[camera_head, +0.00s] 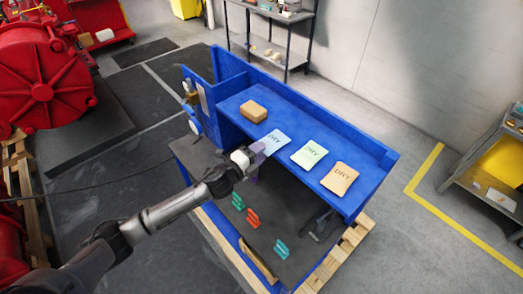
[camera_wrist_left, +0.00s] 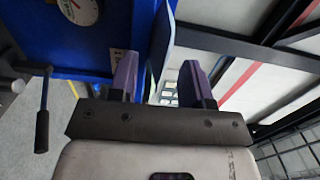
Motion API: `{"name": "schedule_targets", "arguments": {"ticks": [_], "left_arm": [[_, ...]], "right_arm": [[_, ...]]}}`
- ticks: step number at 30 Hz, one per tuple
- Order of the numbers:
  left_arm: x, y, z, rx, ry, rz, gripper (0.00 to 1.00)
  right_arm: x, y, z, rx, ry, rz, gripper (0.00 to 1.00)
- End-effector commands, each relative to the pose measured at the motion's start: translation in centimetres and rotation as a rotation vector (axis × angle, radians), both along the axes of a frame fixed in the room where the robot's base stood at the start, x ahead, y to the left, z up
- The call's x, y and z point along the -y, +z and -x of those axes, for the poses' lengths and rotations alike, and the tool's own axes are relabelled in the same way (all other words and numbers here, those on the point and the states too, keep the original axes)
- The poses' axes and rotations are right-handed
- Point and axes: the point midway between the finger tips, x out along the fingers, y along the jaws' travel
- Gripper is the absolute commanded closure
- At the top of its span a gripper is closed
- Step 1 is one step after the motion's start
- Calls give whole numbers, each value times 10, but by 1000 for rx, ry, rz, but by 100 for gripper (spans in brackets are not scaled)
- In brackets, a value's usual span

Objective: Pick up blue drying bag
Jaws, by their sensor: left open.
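The blue drying bag (camera_head: 275,141), pale blue with dark lettering, lies on the blue shelf at the near edge. A pale green bag (camera_head: 309,154) and an orange-tan bag (camera_head: 340,179) lie to its right in a row. My left gripper (camera_head: 258,153) is at the shelf's front edge, right beside the blue bag's near side. In the left wrist view its two purple fingers (camera_wrist_left: 162,78) are apart. A thin pale blue edge shows between them, and I cannot tell whether it is the bag. My right gripper is not in view.
The blue shelf (camera_head: 325,139) has a raised back wall. A brown box (camera_head: 253,111) sits left of the bags. Below, the dark bench top (camera_head: 279,221) holds a red clip (camera_head: 252,217), a teal clip (camera_head: 281,249) and a green clip (camera_head: 238,202). A gauge (camera_wrist_left: 78,10) shows in the wrist view.

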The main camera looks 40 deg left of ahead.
Motion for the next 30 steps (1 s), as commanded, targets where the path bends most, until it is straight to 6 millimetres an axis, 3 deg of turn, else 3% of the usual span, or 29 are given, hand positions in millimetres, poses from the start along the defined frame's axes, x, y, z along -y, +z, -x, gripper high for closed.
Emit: {"name": "schedule_targets", "arguments": {"ticks": [17, 30], "left_arm": [[1, 0, -11, 0, 0, 0, 55], [1, 0, -11, 0, 0, 0, 76]], "right_arm": [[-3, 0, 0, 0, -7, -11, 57], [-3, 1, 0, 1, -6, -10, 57]]}}
